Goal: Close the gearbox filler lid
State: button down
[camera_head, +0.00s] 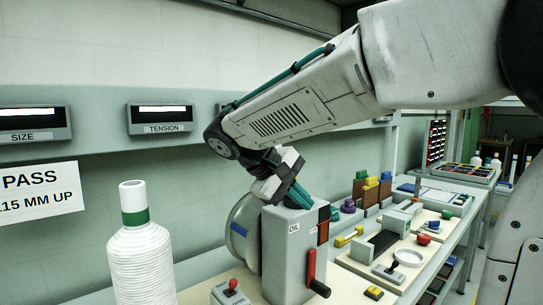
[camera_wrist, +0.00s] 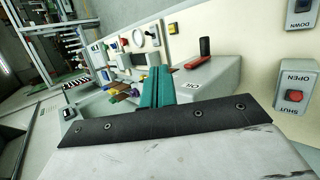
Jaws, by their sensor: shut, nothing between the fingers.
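The gearbox is a grey upright box with an OIL label (camera_head: 283,262), standing on the bench in the head view. Its grey casing also shows in the wrist view (camera_wrist: 222,75). My gripper (camera_head: 299,197) has teal fingers pointing down at the top of the box. The fingers are shut and empty, and they show at the middle of the wrist view (camera_wrist: 153,88). I cannot tell whether they touch the box. The filler lid cannot be made out clearly; my gripper covers part of the box top.
Trays with small parts (camera_head: 385,258) fill the bench to the right.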

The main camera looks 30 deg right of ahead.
jog(key=w+a+r+h, duration=0.2)
jog(key=w+a+h, duration=0.1)
jog(key=w, duration=0.5)
jog(key=w+a+r+m+h, duration=0.1)
jog(key=w+a+r+h, duration=0.15)
jog(key=w, duration=0.45)
jog(key=w+a+r+h, duration=0.15)
jog(key=w+h, duration=0.25)
jog(key=w, duration=0.4)
jog(key=s+d, duration=0.4)
jog(key=d, duration=0.6)
jog(key=shift+s+r, duration=0.15)
jog(key=shift+s, duration=0.15)
jog(key=shift+s, duration=0.1)
